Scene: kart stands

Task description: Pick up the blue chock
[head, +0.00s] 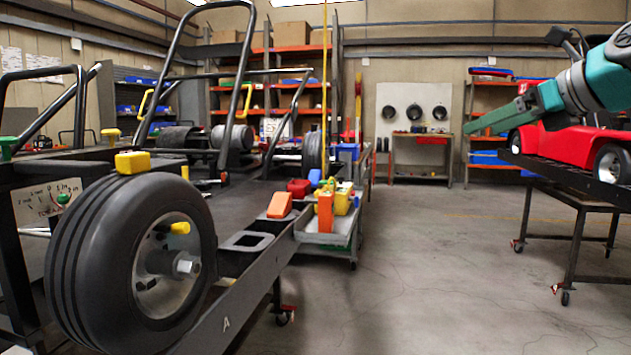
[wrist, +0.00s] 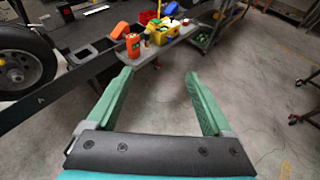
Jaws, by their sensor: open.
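A small blue piece (head: 314,177), which looks like the blue chock, shows behind the orange and yellow things at the grey tray (head: 325,238) beside the kart frame. Its lower part is hidden, so I cannot tell what it rests on. It also shows at the top of the wrist view (wrist: 171,8). My gripper (wrist: 158,74) is open and empty, in the air over the floor, well short of the tray. In the head view its green fingers (head: 478,124) are at the upper right, far to the right of the blue piece.
An orange wedge (head: 280,205) lies on the kart frame; an orange upright piece (head: 326,212), yellow items (head: 344,198) and a red container (head: 299,187) crowd the tray area. A large wheel (head: 130,262) stands left. A red kart (head: 570,143) sits right. The floor between is clear.

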